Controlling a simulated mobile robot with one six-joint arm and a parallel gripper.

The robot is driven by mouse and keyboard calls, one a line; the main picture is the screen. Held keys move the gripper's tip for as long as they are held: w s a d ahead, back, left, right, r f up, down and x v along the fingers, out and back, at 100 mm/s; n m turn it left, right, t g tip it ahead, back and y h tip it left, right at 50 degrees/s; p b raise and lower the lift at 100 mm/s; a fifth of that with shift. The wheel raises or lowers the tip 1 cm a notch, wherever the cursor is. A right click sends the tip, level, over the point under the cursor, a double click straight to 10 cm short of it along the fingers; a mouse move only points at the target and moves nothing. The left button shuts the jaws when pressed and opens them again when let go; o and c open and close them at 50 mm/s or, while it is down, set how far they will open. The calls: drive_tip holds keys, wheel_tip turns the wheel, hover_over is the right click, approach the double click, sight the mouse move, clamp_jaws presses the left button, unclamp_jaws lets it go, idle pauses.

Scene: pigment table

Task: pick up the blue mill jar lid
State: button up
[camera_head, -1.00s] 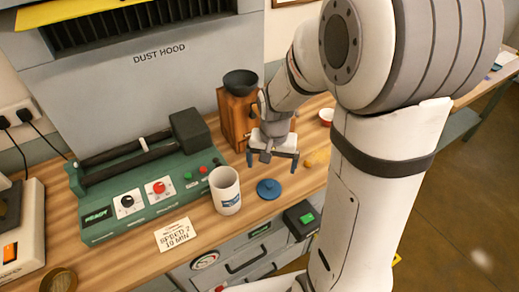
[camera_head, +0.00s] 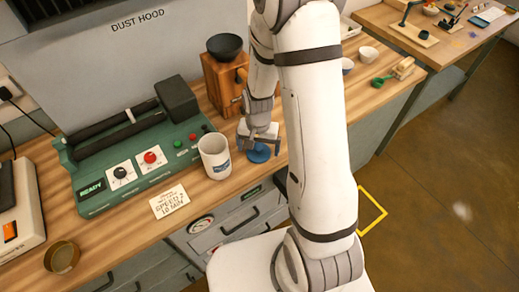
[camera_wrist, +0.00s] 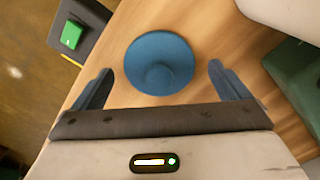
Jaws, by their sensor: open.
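The blue mill jar lid (camera_head: 260,153) lies flat on the wooden bench, just right of the white jar (camera_head: 215,156). In the wrist view the lid (camera_wrist: 159,62) is a round blue disc with a small knob in its middle. My gripper (camera_wrist: 158,88) is open above it, one finger to each side of the lid, and the lid appears slightly beyond the fingertip line. No contact between fingers and lid shows. In the head view my gripper (camera_head: 259,146) hangs over the lid and covers part of it.
The green roller machine (camera_head: 135,155) stands left of the white jar. A wooden grinder with a dark bowl (camera_head: 225,46) stands behind my gripper. A label card (camera_head: 169,201) lies in front. A black box with a green button (camera_wrist: 71,36) is near the bench edge.

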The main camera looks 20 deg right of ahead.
drive_tip(key=shift+f, duration=0.2)
drive_tip(key=shift+c, duration=0.5)
drive_tip(key=c, duration=1)
drive_tip(key=shift+o, duration=0.2)
drive_tip(key=shift+r, duration=0.1)
